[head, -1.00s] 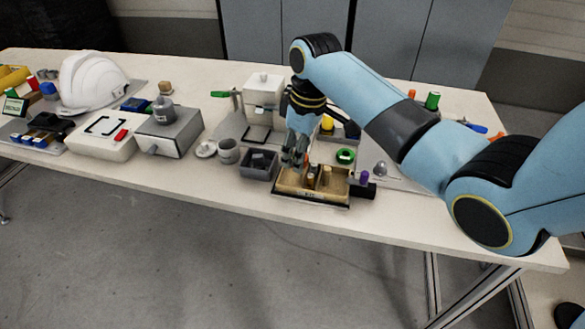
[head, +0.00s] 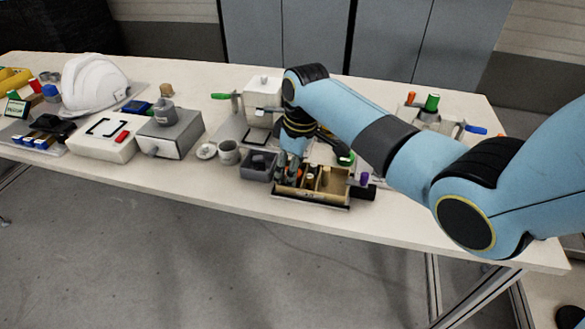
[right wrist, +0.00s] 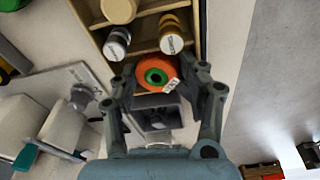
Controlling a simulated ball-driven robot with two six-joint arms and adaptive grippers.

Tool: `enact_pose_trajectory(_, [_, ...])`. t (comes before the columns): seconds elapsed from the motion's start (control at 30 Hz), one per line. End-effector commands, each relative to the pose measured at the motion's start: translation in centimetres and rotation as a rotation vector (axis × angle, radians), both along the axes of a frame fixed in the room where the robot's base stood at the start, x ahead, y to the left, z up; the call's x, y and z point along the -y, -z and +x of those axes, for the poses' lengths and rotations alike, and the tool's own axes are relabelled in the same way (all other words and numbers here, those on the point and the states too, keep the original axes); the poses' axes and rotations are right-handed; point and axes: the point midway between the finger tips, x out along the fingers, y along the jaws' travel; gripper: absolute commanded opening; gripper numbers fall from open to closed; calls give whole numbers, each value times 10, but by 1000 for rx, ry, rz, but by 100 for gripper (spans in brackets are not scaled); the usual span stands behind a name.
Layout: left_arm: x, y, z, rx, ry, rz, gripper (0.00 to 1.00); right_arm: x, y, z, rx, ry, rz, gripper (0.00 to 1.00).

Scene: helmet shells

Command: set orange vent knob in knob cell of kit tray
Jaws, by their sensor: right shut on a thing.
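The orange vent knob (right wrist: 148,66) has a green centre and a white label. My right gripper (right wrist: 162,84) is shut on it, with one finger on each side. In the head view the right gripper (head: 286,176) is at the left end of the wooden kit tray (head: 322,204). In the wrist view the kit tray (right wrist: 198,22) has dividers, and the knob is at its near end cell. I cannot tell if the knob touches the cell floor. Other cells hold a silver-topped part (right wrist: 117,42), a brass-topped part (right wrist: 171,36) and a cream piece (right wrist: 119,10). My left gripper is not in view.
A dark grey bin (head: 252,172) stands just left of the tray, close to my gripper. A grey mug (head: 228,153) and a drawer box (head: 172,138) are further left. A purple-topped part (head: 364,179) is at the tray's right. The table's front edge is close to the tray.

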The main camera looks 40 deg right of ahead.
Motion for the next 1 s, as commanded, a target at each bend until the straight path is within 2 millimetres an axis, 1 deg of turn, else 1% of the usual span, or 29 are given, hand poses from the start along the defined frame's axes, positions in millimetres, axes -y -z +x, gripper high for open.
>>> enact_pose_trajectory(0.03, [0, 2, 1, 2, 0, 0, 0, 3, 12, -9, -24, 2, -8, 11])
enact_pose_trajectory(0.07, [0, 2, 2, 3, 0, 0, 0, 3, 13, -9, -25, 2, -8, 11])
enact_pose_trajectory(0.1, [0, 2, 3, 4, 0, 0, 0, 3, 14, -9, -25, 3, -8, 49])
enact_pose_trajectory(0.43, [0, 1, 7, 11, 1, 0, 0, 3, 13, -10, -27, 3, -5, 50])
enact_pose_trajectory(0.57, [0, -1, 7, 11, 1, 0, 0, 3, 4, -9, -23, 3, -6, 50])
enact_pose_trajectory(0.67, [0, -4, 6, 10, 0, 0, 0, 3, -13, -9, -19, 4, -5, 50])
enact_pose_trajectory(0.9, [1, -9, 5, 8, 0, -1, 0, 6, -71, -12, -12, 3, -5, 50])
enact_pose_trajectory(1.0, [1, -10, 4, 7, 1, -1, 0, 7, -92, -14, -10, 2, -4, 50])
